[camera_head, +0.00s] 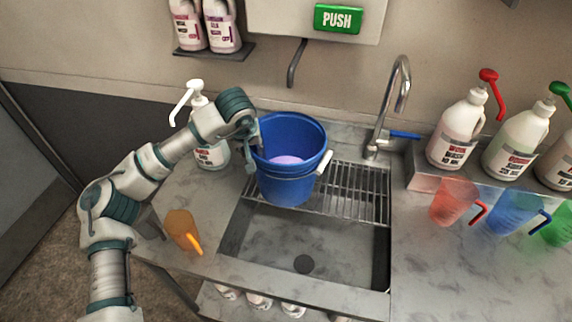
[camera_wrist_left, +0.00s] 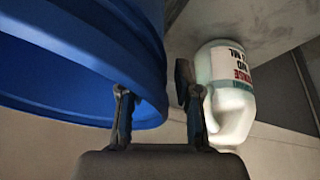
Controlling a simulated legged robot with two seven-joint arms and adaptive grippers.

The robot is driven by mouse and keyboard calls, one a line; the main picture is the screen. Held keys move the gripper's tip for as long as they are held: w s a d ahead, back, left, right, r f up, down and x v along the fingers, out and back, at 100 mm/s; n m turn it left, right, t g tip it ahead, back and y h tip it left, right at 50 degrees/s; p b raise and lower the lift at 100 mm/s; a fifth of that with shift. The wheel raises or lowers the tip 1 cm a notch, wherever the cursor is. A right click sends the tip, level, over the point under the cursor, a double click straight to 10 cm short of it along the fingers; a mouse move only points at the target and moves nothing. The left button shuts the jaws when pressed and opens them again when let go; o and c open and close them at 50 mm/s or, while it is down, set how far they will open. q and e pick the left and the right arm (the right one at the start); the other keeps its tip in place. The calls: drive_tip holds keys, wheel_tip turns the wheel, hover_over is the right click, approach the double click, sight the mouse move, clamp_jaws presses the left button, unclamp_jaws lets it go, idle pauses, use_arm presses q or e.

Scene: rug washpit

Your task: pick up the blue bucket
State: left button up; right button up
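The blue bucket (camera_head: 287,178) stands upright on the metal grate at the back of the sink, with pale purple contents inside and a white handle grip on its right side. My left gripper (camera_head: 256,143) is at the bucket's left rim. In the left wrist view, the left gripper (camera_wrist_left: 155,95) has its fingers apart. The blue bucket (camera_wrist_left: 85,55) fills the upper left there, and its rim edge shows between the fingers; I cannot tell whether either finger touches it. My right gripper is not in view.
A white pump bottle (camera_head: 213,155) stands close left of the bucket and shows beside the right finger in the left wrist view (camera_wrist_left: 228,100). An orange jug (camera_head: 182,230) is at front left. A faucet (camera_head: 392,100) rises behind right. Coloured jugs and pump bottles stand at right.

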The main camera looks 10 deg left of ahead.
use_arm(q)
clamp_jaws()
drive_tip(key=shift+r, duration=0.1)
